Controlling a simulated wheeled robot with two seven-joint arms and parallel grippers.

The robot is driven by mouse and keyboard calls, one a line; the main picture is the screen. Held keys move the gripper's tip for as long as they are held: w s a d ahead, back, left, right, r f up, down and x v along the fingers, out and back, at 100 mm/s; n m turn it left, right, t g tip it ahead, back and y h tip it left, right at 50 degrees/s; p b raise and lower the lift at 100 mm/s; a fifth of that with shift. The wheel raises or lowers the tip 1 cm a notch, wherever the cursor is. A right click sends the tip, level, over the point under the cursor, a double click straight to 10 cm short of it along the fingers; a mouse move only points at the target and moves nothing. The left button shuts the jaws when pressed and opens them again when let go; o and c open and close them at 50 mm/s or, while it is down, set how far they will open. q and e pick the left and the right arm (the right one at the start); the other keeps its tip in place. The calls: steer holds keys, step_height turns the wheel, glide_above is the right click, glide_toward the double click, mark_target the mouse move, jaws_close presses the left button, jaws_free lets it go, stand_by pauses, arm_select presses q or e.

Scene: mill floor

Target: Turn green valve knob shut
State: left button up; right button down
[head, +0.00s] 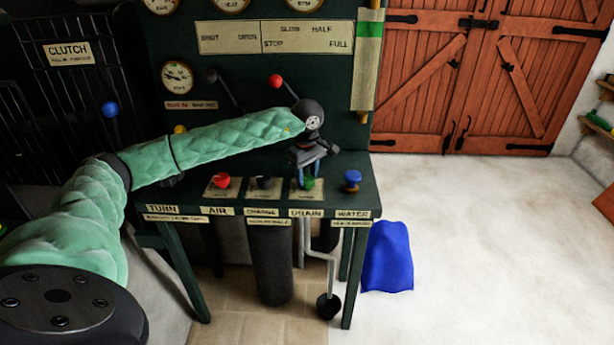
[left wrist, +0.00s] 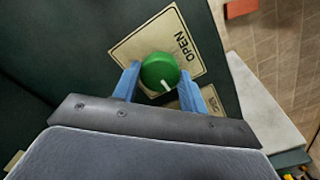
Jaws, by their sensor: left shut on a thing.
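The green valve knob (left wrist: 160,70) sits on a cream label plate (left wrist: 140,42) marked OPEN; a second label's lettering on its lower right is partly hidden. The knob's white mark points toward the bottom of the left wrist view, slightly right. My left gripper (left wrist: 160,82) is shut on the knob, with a blue finger at each side. In the head view my left gripper (head: 308,172) reaches down onto the green knob (head: 309,183) above the DRAIN label. My right gripper is in neither view.
A red knob (head: 222,181), a dark knob (head: 264,183) and a blue knob (head: 353,178) stand along the same green bench (head: 374,202). A red-tipped lever (head: 275,81) rises behind my arm. A blue cloth-like object (head: 388,258) is beside the bench; the floor to the right is clear.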

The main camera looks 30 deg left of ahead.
mark_target(307, 178)
arm_select(q)
steer(key=o, duration=1)
steer(key=shift+c, duration=0.2)
steer(key=shift+r, duration=0.3)
step_height(307, 178, up, 7)
steer(key=shift+r+b, duration=0.1)
steer(key=shift+b, duration=0.5)
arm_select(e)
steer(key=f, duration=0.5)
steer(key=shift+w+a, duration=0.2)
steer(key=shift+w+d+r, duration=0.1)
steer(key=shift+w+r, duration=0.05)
